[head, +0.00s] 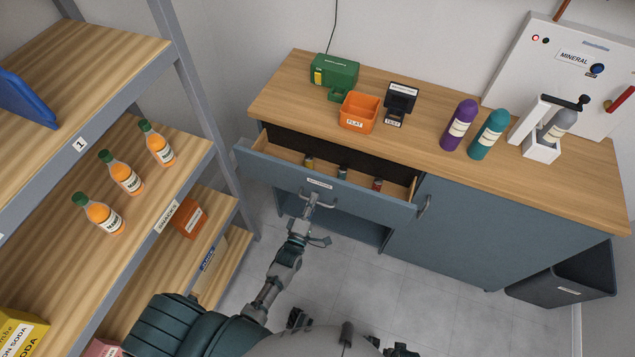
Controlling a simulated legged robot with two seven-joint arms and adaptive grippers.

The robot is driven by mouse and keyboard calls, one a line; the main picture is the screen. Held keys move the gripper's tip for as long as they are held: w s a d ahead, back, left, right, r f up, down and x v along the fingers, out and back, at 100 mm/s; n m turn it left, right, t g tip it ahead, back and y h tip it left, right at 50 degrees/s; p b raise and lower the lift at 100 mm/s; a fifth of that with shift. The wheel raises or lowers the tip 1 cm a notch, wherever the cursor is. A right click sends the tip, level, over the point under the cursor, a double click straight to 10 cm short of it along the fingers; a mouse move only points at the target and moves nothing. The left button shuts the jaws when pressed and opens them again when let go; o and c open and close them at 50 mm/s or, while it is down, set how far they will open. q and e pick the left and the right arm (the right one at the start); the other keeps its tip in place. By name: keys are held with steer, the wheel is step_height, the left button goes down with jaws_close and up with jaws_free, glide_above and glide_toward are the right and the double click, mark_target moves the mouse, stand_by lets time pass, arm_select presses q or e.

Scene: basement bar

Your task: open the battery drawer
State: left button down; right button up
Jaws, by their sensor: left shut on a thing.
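The battery drawer (270,174) is a blue-fronted drawer in the left part of a blue cabinet with a wooden top. It stands pulled out, and its wooden inside shows with several small cylindrical batteries (343,172) in it. A small label sits on its front above a grey bar handle (318,202). My left gripper (314,204) is shut on this handle, with the arm reaching up from below. My right gripper cannot be made out in the head view.
A shelf rack (180,60) with orange bottles (125,173) stands close on the left. The wooden counter (420,140) holds a green box (335,74), an orange bin (358,112) and bottles. A dark bin (565,285) stands at the right. Floor before the cabinet is clear.

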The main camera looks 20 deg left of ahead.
arm_select(q)
steer(key=s+p, duration=0.2)
steer(key=s, duration=0.7)
steer(key=shift+s+d+f, duration=0.3)
steer(key=shift+f, duration=0.05)
arm_select(e)
steer(key=s+f, duration=0.5)
steer(key=shift+s+d+f, duration=0.2)
steer(key=shift+s+d, duration=0.1)
steer(key=shift+d, duration=0.15)
steer(key=shift+a, duration=0.15)
arm_select(q)
steer(key=c, duration=1.2)
jaws_free()
steer(key=shift+w+d, duration=0.1)
steer(key=shift+d, duration=0.05)
steer(key=s+f, duration=0.2)
steer(key=s, duration=0.9)
steer(key=shift+s, duration=0.3)
arm_select(e)
steer(key=shift+d, duration=0.3)
arm_select(q)
steer(key=shift+a, duration=0.2)
arm_select(e)
steer(key=shift+a, duration=0.2)
